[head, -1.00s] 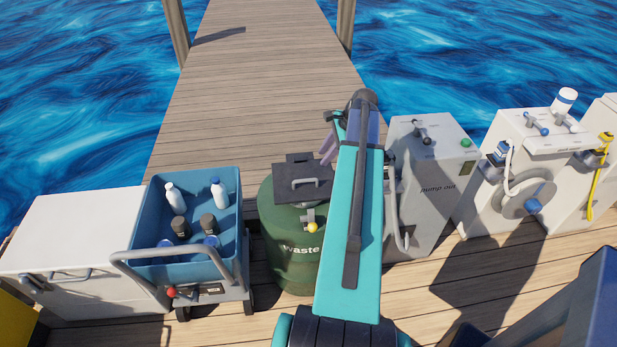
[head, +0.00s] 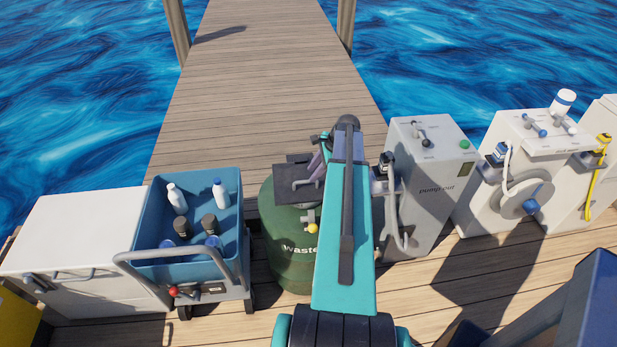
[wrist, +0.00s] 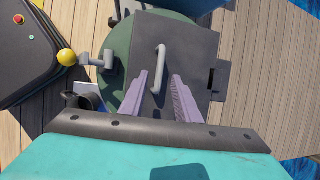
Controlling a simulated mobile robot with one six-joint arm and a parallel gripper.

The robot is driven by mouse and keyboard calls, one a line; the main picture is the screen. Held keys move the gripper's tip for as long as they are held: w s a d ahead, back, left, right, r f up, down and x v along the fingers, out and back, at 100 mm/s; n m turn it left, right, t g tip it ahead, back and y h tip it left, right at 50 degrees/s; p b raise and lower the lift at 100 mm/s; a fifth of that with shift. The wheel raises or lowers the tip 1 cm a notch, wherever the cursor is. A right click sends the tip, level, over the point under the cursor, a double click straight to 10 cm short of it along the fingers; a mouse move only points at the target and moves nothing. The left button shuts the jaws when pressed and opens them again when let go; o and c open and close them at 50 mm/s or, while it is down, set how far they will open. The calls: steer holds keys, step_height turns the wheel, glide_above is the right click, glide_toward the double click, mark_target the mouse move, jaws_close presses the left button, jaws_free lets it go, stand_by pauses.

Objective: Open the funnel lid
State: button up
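The funnel lid (head: 284,172) is a dark grey square plate with a bar handle. It lies flat on top of the green waste drum (head: 290,262), and my arm partly covers its right side in the head view. In the wrist view the lid (wrist: 185,40) fills the middle, with its light grey handle (wrist: 160,68) running lengthwise. My gripper (wrist: 159,76) is open, its two purple fingers on either side of the handle's near end. I cannot tell whether they touch the handle or lid. In the head view my gripper (head: 322,158) is at the lid's right edge.
A yellow-knobbed lever (head: 312,228) sticks out of the drum's front. A blue cart (head: 185,262) with several bottles stands to the left, beside a white box (head: 75,235). The pump out cabinet (head: 432,190) stands close on the right. Open dock planks lie behind.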

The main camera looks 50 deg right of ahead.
mark_target(307, 181)
steer(key=shift+p+x, duration=0.45)
steer(key=shift+x, duration=1.75)
jaws_close()
